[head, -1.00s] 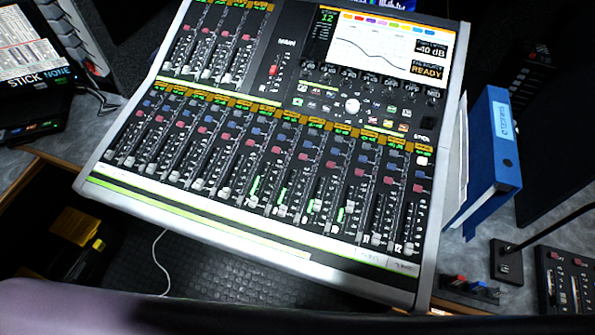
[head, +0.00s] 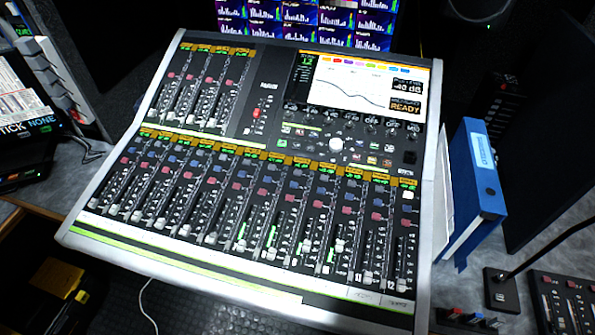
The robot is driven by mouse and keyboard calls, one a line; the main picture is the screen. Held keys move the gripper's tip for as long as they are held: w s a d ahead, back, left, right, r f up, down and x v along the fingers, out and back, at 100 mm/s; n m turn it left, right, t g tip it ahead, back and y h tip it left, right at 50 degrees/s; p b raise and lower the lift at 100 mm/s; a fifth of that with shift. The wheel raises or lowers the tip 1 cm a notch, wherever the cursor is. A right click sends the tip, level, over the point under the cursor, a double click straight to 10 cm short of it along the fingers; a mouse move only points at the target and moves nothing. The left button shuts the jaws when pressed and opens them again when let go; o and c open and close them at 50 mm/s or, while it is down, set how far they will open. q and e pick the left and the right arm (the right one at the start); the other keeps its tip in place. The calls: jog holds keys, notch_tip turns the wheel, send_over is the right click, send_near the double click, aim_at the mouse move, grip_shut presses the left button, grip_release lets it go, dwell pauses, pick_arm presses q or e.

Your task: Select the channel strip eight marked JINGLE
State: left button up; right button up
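The mixing console (head: 75,238) fills the middle of the head view, tilted, with a silver frame. Its lower bank holds a long row of channel strips, each with coloured buttons and a fader. A row of small yellow-orange labels (head: 302,165) runs above them; the print is too small to read, so I cannot tell which says JINGLE. The numbers 11 and 12 show near the faders at the right end. The console screen (head: 350,85) shows a curve, "12", "-40 dB" and "READY". Neither of my grippers is in view.
A blue binder (head: 475,180) stands right of the console. A small control panel (head: 565,305) and a thin stalk on a black base (head: 500,290) are at lower right. Black equipment (head: 25,155) stands at left. Lit meter screens (head: 310,20) are behind. A white cable hangs below.

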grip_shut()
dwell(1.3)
